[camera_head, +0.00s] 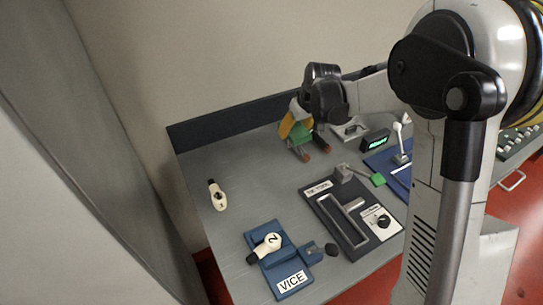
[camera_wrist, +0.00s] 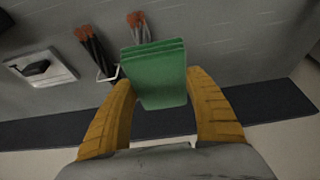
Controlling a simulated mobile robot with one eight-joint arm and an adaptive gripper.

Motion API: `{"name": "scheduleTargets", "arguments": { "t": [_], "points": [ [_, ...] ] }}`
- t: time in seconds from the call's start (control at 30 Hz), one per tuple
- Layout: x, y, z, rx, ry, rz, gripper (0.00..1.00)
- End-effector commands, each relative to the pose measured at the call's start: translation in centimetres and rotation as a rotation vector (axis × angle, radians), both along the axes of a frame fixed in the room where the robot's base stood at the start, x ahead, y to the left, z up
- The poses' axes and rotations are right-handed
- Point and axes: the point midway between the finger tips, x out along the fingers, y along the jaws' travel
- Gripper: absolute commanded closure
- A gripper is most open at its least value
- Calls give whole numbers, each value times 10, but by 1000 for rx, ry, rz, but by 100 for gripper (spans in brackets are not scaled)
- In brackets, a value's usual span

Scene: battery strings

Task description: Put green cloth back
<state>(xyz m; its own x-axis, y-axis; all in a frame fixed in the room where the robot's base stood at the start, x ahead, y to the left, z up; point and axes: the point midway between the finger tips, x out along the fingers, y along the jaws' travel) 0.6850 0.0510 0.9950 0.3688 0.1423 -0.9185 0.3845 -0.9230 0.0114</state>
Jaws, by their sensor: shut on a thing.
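The green cloth (camera_wrist: 158,72) is a folded, flat block held between the two yellow fingers of my gripper (camera_wrist: 160,88) in the wrist view. In the head view my gripper (camera_head: 298,132) is over the far part of the grey bench, with some of the green showing by its yellow fingers. The cloth seems to be above the bench top, but its exact height cannot be told. My arm hides part of it in the head view.
A blue vice (camera_head: 272,262) holds a white piece marked 2. A similar white piece (camera_head: 217,195) lies at left. A dark panel (camera_head: 340,215) with a lever stands centrally.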

Motion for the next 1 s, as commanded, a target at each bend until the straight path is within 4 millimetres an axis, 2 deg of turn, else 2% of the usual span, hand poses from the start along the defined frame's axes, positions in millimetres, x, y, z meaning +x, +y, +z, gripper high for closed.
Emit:
{"name": "scheduleTargets", "arguments": {
  "t": [0.03, 0.2, 0.4, 0.57, 0.8, 1.0],
  "points": [
    [-2, 15, -12, -1, 0, 7, 72],
    [-6, 56, -37, -1, 1, 5, 72],
    [-9, 82, -51, -1, 1, 2, 72],
    [-10, 86, -60, -1, 1, 1, 72],
    [-9, 85, -94, 0, 0, 1, 72],
    [-10, 85, -92, 0, 0, 1, 72]
  ]
}}
